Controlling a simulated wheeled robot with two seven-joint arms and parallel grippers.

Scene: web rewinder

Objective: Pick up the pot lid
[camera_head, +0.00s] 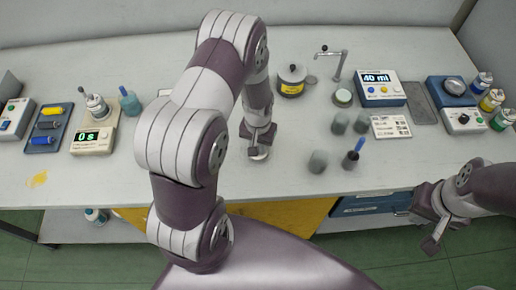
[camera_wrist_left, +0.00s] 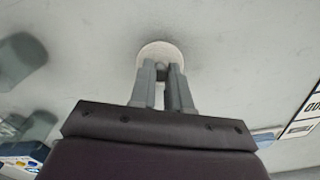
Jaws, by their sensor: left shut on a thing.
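The pot lid is a small pale round disc (camera_wrist_left: 158,50) at the fingertips of my left gripper (camera_wrist_left: 163,72) in the left wrist view. The two fingers are close together on its small knob, which they mostly hide. In the head view the lid (camera_head: 258,155) shows just under my left gripper (camera_head: 260,142), low over the front middle of the bench. I cannot tell whether the lid still touches the bench. My right gripper (camera_head: 419,231) is empty, with its fingers apart, in front of the bench's right edge.
Several grey-green cups (camera_head: 339,124) and a blue-handled tool (camera_head: 355,152) stand to the right. The bench front left (camera_head: 100,185) is mostly clear.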

